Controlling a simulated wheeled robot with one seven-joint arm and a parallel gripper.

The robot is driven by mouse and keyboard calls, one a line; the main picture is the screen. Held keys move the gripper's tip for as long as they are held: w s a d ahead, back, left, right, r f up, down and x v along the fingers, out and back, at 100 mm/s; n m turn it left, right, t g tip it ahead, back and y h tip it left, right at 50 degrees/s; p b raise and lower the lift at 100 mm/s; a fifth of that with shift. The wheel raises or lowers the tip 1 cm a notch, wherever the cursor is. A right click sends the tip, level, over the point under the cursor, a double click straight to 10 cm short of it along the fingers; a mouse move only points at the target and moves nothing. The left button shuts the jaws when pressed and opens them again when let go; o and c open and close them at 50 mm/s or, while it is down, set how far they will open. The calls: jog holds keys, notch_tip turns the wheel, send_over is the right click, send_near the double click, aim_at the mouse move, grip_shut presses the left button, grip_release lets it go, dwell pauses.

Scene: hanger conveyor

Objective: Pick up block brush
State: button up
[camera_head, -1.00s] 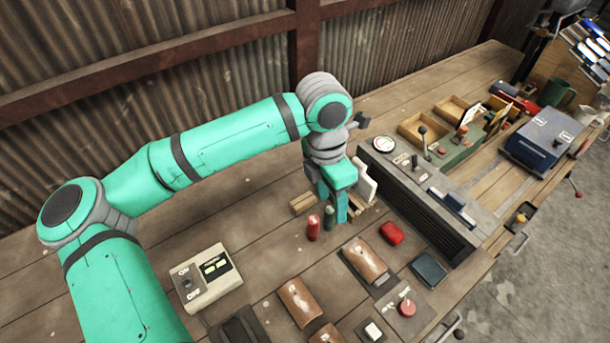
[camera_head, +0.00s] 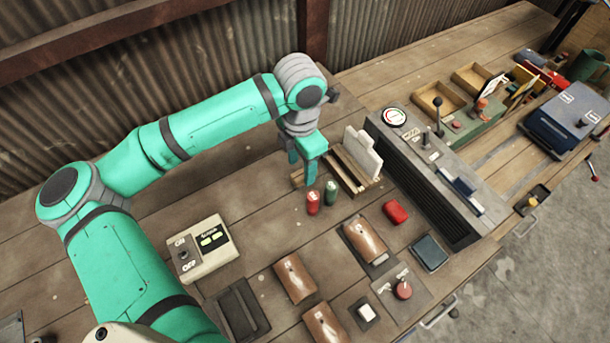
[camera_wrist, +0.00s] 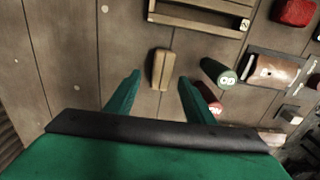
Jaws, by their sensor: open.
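The block brush (camera_wrist: 163,69) looks like a small tan wooden block lying on the plank table. In the wrist view it sits ahead of and between the fingertips of my gripper (camera_wrist: 158,80), with gaps on both sides. My gripper is open and empty, and does not appear to touch the block. In the head view my gripper (camera_head: 301,177) points down above the table, and only a small part of the block brush (camera_head: 296,177) shows beside its fingers.
A red cylinder (camera_head: 313,202) and a green cylinder (camera_head: 331,192) stand close to my gripper's right. A wooden rack (camera_head: 353,170) with white boards is just beyond. Table left of the gripper is clear.

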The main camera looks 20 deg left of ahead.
jog(key=f, duration=0.4)
jog(key=shift+w+d, duration=0.2)
jog(key=shift+d, duration=0.15)
jog(key=shift+c, duration=0.2)
jog(key=c, duration=1.1)
notch_tip(320, 180, up, 28)
